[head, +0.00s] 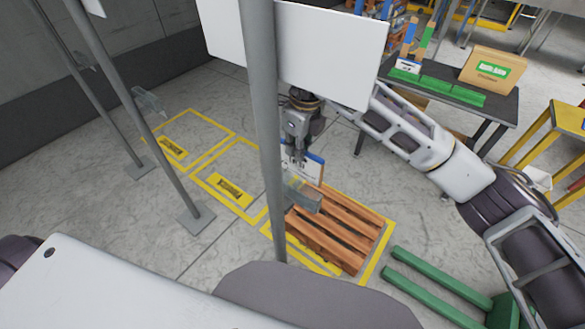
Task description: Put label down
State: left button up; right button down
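My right gripper (301,150) hangs behind the near grey post, its arm coming in from the right. A white label card (311,168) with a blue edge and dark print is at its fingertips, above the wooden pallet (345,232). The fingers appear closed on the card, though the post hides part of both. A small grey holder-like plate (305,199) sits beside the post, just below the card. My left gripper is not in view.
The near post (262,110) carries a white board (335,50). Two more posts stand at left by yellow floor markings (229,188). A dark table (480,110) at upper right holds a cardboard box (492,70) and green strips. Green forks (440,290) lie at lower right.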

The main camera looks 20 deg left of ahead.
aim_at(293, 162)
jog(key=shift+s+a+f+p, duration=0.15)
jog(key=shift+s+f, duration=0.35)
jog(key=shift+s+a+f+p, duration=0.15)
jog(key=shift+s+f, duration=0.3)
jog(key=shift+f, duration=0.4)
jog(key=shift+w+f, duration=0.15)
jog(key=shift+f, duration=0.25)
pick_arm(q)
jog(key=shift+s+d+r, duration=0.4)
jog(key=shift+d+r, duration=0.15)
pick_arm(e)
jog(key=shift+f+p, duration=0.45)
jog(key=shift+f, duration=1.3)
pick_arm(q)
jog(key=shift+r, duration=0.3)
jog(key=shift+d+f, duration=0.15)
pick_arm(e)
jog(key=shift+f, duration=0.15)
